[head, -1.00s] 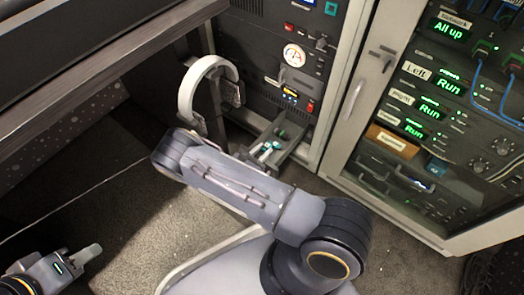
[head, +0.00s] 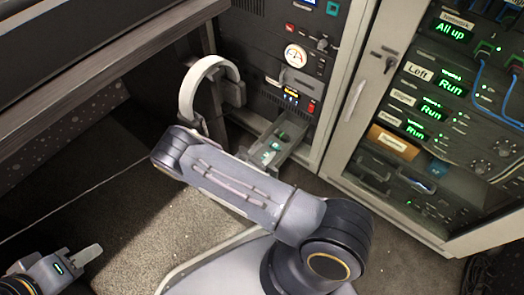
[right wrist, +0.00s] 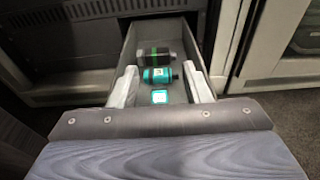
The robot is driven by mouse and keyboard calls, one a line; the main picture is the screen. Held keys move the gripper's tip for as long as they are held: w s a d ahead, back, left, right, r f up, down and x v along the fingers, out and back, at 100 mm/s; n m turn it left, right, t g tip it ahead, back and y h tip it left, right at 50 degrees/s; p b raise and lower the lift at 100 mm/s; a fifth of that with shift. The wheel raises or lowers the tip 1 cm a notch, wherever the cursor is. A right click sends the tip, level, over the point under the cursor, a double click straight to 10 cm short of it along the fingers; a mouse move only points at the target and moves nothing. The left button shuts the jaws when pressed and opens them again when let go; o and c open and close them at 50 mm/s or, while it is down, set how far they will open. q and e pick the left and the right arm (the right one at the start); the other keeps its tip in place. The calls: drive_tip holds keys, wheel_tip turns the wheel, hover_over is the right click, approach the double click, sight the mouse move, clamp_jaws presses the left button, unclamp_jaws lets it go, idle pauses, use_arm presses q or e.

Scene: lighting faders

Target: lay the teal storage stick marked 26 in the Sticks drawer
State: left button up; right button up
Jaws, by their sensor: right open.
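The open drawer (right wrist: 183,37) juts from the rack, also in the head view (head: 298,152). Inside, in the right wrist view, lie a dark stick with a green band (right wrist: 155,56), a teal stick with dark ends (right wrist: 159,75) and a small bright teal piece (right wrist: 159,97) nearest me. I cannot read a 26 on any of them. My right gripper (right wrist: 160,86) is open over the drawer, its pale fingers apart on either side of the teal pieces, touching none that I can see. My forearm partly hides it in the head view. My left gripper (head: 88,256) is far off at lower left, its opening unclear.
The rack front (head: 290,60) with buttons and a round badge rises behind the drawer. A white headphone-like ring (head: 190,92) hangs beside it, near my right forearm. A glass-fronted cabinet (head: 440,130) stands at right. A desk edge (head: 100,75) runs at upper left.

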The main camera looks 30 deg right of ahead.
drive_tip(key=p+v, duration=0.3)
drive_tip(key=v, duration=0.9)
